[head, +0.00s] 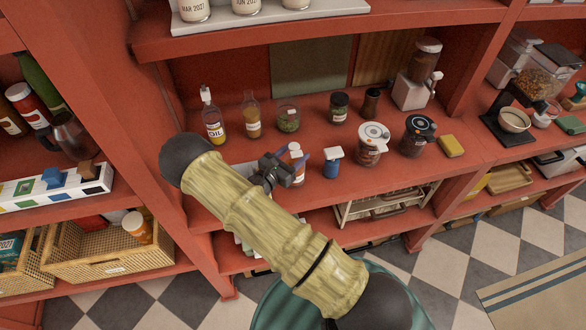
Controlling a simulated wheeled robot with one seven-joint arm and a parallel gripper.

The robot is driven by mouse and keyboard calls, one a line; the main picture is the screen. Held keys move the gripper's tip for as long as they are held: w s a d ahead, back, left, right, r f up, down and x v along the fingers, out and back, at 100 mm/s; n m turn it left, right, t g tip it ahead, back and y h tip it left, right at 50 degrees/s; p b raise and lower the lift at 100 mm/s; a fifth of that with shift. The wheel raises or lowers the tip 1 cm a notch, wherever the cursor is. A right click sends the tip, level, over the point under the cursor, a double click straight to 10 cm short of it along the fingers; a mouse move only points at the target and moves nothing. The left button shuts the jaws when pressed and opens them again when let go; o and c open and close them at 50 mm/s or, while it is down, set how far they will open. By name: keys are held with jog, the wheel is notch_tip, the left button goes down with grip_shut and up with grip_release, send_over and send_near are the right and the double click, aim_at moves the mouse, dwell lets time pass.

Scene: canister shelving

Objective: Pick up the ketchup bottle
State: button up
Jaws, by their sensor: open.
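My gripper (288,158) is over the front of the middle red shelf, its two bluish fingers apart. A small bottle with a white cap and reddish-brown body (295,149) shows at the fingers, partly hidden by them. I cannot tell whether it stands fully between them or just behind. A red bottle with a pale cap (27,104) stands on the left shelf, partly cut off by its neighbours. No label reading ketchup is legible, so I cannot tell which of these is the ketchup bottle.
A blue jar with a white top (332,163) stands close to the right of my gripper. An oil bottle (213,118), an amber bottle (251,115) and a green-filled jar (288,119) stand behind. Lidded canisters (371,145) and a yellow sponge (450,146) are further right.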

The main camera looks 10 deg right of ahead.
grip_shut()
jog(key=shift+r, duration=0.1)
dwell(0.5)
notch_tip(320, 180, up, 10)
jog(key=b, duration=0.3)
dwell(0.7)
